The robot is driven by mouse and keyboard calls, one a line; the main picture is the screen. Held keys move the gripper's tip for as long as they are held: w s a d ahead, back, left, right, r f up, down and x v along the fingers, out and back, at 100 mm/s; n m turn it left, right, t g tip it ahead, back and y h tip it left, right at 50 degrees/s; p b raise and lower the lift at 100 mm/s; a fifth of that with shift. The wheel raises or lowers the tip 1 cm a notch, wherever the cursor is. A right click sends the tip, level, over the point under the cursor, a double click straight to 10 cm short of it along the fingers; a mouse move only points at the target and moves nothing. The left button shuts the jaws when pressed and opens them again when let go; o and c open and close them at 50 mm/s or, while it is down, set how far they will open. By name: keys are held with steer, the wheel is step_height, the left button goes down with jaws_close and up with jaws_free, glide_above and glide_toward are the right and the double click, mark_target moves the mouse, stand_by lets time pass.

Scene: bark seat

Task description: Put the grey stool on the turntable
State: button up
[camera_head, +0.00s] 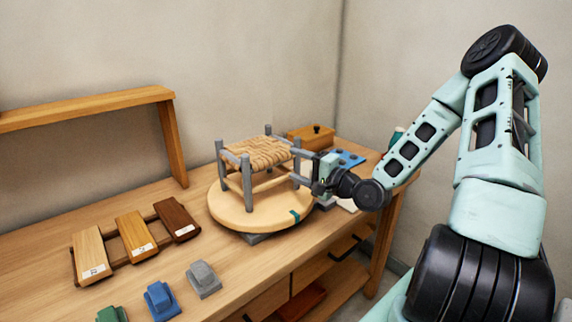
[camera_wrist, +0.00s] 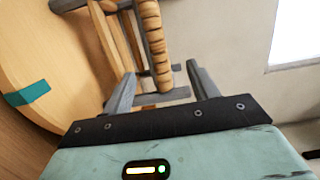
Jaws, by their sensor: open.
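The grey stool (camera_head: 247,184) has grey legs and a woven tan seat (camera_head: 258,152). It stands upright on the turntable (camera_head: 228,214), a round pale wooden disc with a teal mark at its front right edge. My gripper (camera_head: 316,184) is at the stool's right side, open. In the wrist view, a grey post of the stool (camera_wrist: 165,97) lies between or just beyond the two spread fingers (camera_wrist: 160,84); I cannot tell whether they touch it. The woven seat and the turntable (camera_wrist: 45,60) also show there. My gripper hides part of the stool's right side.
A wooden box (camera_head: 311,138) and a blue item (camera_head: 349,159) are behind the stool. Three wood samples (camera_head: 136,235) lie on a rack at left. Green, blue (camera_head: 161,300) and grey (camera_head: 203,279) blocks lie in front. A wooden shelf (camera_head: 85,108) stands at the back left.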

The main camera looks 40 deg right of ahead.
steer(key=a+f+n+g, duration=0.1)
steer(key=a+n+g, duration=0.1)
steer(key=a, duration=0.1)
steer(key=a+f+n+g+y, duration=0.1)
steer(key=a+f+n, duration=0.1)
steer(key=a, duration=0.2)
steer(key=a+f+n+g+y, duration=0.1)
steer(key=a+n+g, duration=0.1)
steer(key=a, duration=0.1)
steer(key=shift+w+a+f+g, duration=0.15)
steer(key=shift+g, duration=0.15)
steer(key=s+a+r+n+g+h, duration=0.1)
steer(key=s+a+n+g+h, duration=0.2)
steer(key=s+a+n+g, duration=0.9)
steer(key=s+a+r+n+h, duration=0.1)
steer(key=s+a+r+n, duration=0.1)
steer(key=s+a, duration=0.3)
steer(key=s+a+r+n, duration=0.3)
steer(key=s+a, duration=0.2)
steer(key=s, duration=0.5)
steer(key=shift+s+n+h, duration=0.3)
steer(key=shift+s+h, duration=0.1)
